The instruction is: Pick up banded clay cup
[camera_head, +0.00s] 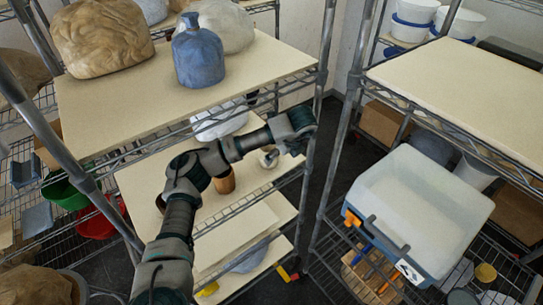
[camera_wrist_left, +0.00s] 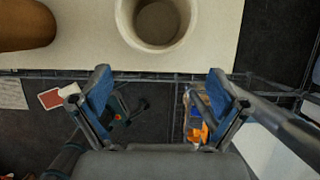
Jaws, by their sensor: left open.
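My left gripper (camera_head: 298,137) is open and empty by the right edge of the middle shelf; it also shows in the left wrist view (camera_wrist_left: 159,76). A pale round cup (camera_wrist_left: 158,22) with an open mouth stands on the shelf just beyond the fingers, apart from them. It appears small in the head view (camera_head: 268,158), beside the gripper. A brown cup (camera_head: 224,181) stands on the same shelf, partly hidden by my arm; a brown rounded thing (camera_wrist_left: 22,24) shows at the left wrist view's upper left. Bands cannot be made out on either.
The upper shelf (camera_head: 120,115) above carries a blue jug (camera_head: 198,52) and large wrapped lumps (camera_head: 100,38). A metal rack post (camera_head: 318,110) stands close to the gripper. A grey bin (camera_head: 420,210) is to the right. The dark floor lies between the racks.

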